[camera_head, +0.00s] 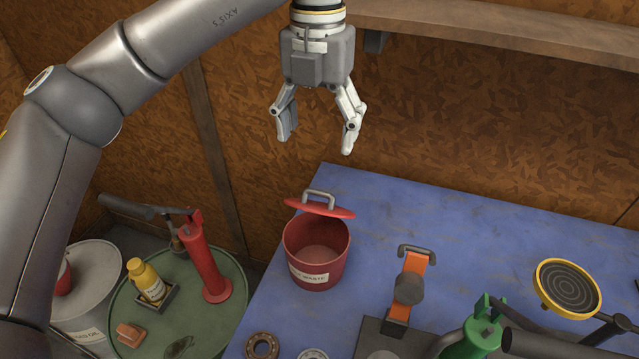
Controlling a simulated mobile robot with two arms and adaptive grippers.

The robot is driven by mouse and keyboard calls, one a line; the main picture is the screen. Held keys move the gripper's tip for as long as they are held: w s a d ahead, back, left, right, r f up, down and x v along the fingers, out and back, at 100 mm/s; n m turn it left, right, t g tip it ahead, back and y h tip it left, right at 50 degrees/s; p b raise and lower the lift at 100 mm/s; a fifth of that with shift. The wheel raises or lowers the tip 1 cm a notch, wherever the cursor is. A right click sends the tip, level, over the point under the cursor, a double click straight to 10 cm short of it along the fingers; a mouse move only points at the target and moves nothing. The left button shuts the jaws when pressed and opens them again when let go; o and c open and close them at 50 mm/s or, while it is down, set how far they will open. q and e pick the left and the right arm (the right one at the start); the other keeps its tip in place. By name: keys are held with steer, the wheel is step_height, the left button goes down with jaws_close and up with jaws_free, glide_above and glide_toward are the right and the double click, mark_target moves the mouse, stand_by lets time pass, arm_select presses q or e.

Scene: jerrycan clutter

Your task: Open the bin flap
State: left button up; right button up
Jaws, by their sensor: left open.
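The red bin (318,275) stands on the blue table near its left edge, with a white label on its front. Its red flap (333,211) has a grey handle (319,194) and is raised at the back of the rim, so the bin's inside shows. My left gripper (317,142) hangs above the bin with its fingers pointing down. It is open and empty, apart from the handle. My right gripper is not in view.
An orange tool (408,285), a green tool (480,335) and a round yellow-rimmed pad (567,288) are on the right of the blue table (440,215). A green drum (225,320) bearing a yellow bottle (147,281) stands left. A wooden shelf (500,28) runs above.

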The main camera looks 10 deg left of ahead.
mark_target(319, 191)
arm_select(q)
step_height(319, 191, down, 11)
steer(key=shift+s+d+r+p, duration=0.1)
steer(key=shift+p, duration=0.65)
steer(key=c, duration=1.6)
jaws_close()
steer(key=shift+o, duration=0.2)
jaws_free()
steer(key=shift+r, duration=0.1)
